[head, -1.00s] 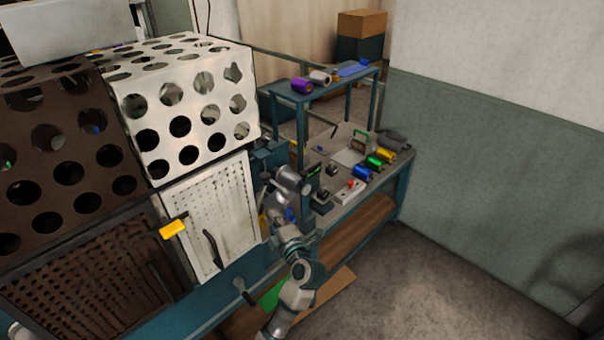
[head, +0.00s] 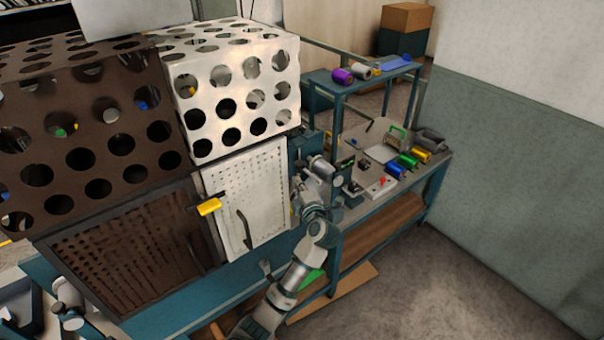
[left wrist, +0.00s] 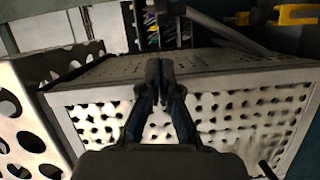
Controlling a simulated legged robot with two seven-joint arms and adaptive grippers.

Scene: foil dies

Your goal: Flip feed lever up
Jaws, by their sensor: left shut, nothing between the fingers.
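My left gripper (left wrist: 158,70) is shut and empty in the left wrist view, its two dark fingers together in front of a pale box with small holes (left wrist: 220,110). In the head view my left arm (head: 318,232) reaches up from the bottom to the right side of the machine; its fingertips are hard to make out there. I cannot tell for sure which part is the feed lever. A small grey lever-like part (head: 266,270) sticks out at the bench front below the white perforated door (head: 262,185). My right gripper is not in view.
A large-holed white guard (head: 222,125) and a brown guard (head: 85,180) cover the machine. A yellow latch (head: 208,207) sits at the door. Right of it, a bench holds foil rolls (head: 395,172) and a white box with a red knob (head: 382,187). The floor at lower right is clear.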

